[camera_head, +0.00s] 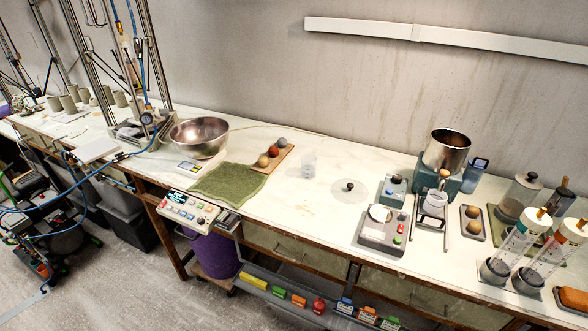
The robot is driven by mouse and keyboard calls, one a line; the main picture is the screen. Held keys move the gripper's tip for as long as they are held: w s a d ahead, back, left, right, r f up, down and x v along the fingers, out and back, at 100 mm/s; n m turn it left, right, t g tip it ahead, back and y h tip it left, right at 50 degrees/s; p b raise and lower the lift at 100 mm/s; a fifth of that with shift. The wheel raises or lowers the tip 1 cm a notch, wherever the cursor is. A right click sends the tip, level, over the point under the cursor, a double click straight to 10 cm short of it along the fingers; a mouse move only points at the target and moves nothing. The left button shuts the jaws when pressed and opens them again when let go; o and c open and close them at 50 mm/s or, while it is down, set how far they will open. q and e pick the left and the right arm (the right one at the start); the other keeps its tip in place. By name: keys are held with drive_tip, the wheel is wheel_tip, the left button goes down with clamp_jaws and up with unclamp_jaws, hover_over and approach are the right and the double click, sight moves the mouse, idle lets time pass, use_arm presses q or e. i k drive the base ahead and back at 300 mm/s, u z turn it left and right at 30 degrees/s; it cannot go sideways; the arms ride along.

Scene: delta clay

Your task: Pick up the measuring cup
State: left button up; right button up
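A clear, see-through cup (309,163) that looks like the measuring cup stands upright on the white bench top, right of the board with clay balls. It looks empty, and any markings are too small to read. A second pale, clear vessel (433,205) stands in front of the metal mixer bowl at the right. Neither of my grippers shows in the head view, and nothing touches the clear cup.
Near the cup are a wooden board (284,153) with clay balls, a green towel (228,183), a steel bowl (199,137) and a clear disc with a dark knob (350,187). A scale (384,232) and upright clear cylinders (514,247) stand right. Bare bench surrounds the cup.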

sight(309, 160)
drive_tip(key=z, duration=3.15)
drive_tip(key=k, duration=1.2)
drive_tip(key=u, duration=1.95)
